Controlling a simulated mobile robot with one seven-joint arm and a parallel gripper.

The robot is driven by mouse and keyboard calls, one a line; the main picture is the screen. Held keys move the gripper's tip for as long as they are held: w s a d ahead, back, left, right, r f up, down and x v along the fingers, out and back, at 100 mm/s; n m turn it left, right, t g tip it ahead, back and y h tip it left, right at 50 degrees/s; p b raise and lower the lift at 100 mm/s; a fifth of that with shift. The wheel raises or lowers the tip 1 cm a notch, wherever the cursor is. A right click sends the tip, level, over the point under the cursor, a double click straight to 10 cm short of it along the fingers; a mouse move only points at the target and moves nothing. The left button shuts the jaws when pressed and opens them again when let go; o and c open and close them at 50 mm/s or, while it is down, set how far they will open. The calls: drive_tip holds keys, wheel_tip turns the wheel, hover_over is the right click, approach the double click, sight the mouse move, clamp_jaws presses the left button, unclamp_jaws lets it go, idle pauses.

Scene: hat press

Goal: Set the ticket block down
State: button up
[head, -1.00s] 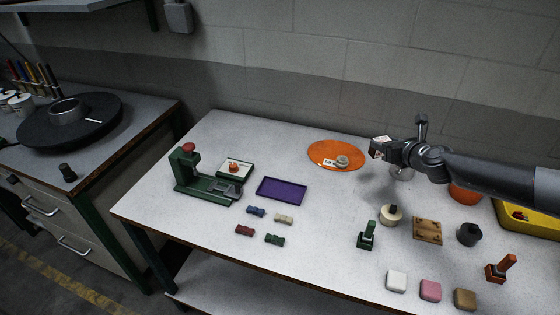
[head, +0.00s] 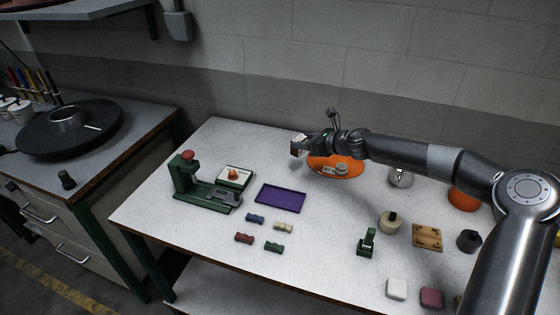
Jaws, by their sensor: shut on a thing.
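My gripper (head: 302,146) is in the air above the back of the table, just left of the orange round mat. It is shut on a small block with a pale top and a dark brownish side, the ticket block (head: 297,147). The block's lower side is clear of the tabletop. The orange round mat (head: 322,170) lies partly under my wrist and carries a grey round piece (head: 341,169) and a small white tag. The finer detail of the block is too small to tell.
A purple tray (head: 280,198) lies left of centre, with several small coloured pieces in front of it. A green press (head: 200,190) and a white pad with an orange knob (head: 234,176) stand at the left. Stamps and a wooden plate (head: 427,236) stand right. Table between tray and mat is clear.

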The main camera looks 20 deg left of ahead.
drive_tip(key=a+f, duration=0.1)
drive_tip(key=a, duration=0.1)
drive_tip(key=a+f, duration=0.2)
drive_tip(key=a, duration=0.1)
drive_tip(key=a+f, duration=0.2)
drive_tip(key=a, duration=0.1)
drive_tip(key=shift+f, duration=1.9)
drive_tip(key=shift+f, duration=0.1)
drive_tip(key=o, duration=1.1)
